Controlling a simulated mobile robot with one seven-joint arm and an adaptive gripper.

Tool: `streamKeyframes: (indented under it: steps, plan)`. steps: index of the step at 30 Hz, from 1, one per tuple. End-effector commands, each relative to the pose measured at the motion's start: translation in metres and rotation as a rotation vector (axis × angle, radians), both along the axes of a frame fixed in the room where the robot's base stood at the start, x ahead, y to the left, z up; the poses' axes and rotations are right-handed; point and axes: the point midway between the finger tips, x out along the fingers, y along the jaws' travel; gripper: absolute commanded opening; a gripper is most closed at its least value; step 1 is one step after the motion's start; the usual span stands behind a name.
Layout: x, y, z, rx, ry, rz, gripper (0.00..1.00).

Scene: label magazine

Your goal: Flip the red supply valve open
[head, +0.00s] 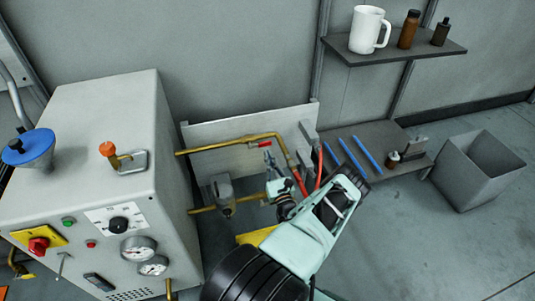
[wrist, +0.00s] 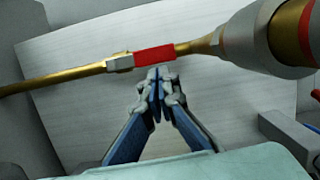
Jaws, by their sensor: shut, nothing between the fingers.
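The red supply valve handle (head: 263,144) is a small red lever on the upper brass pipe (head: 218,147), in front of a pale back panel. In the wrist view the red lever (wrist: 155,55) lies roughly along the pipe, beside a silver fitting. My gripper (head: 268,160) reaches up to it from below right. In the wrist view my gripper (wrist: 157,76) is shut and empty, its fingertips just below the lever's right part. I cannot tell whether the tips touch it. The lever's far side is hidden.
A grey machine cabinet (head: 168,115) with gauges and knobs stands at left. A low shelf (head: 375,135) holds blue rods. A grey bin (head: 478,170) stands at right beside open floor.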

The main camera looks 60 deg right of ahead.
Motion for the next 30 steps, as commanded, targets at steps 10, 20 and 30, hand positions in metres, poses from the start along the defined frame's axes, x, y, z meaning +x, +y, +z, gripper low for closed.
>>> streamKeyframes:
  steps: [10, 20, 30]
  plan:
    - [-0.040, 0.031, -0.014, 0.002, 0.002, -0.001, 0.00]
    - [-0.044, 0.035, -0.015, 0.001, 0.002, 0.001, 0.00]
    - [-0.044, 0.035, -0.015, 0.002, 0.003, 0.001, 0.00]
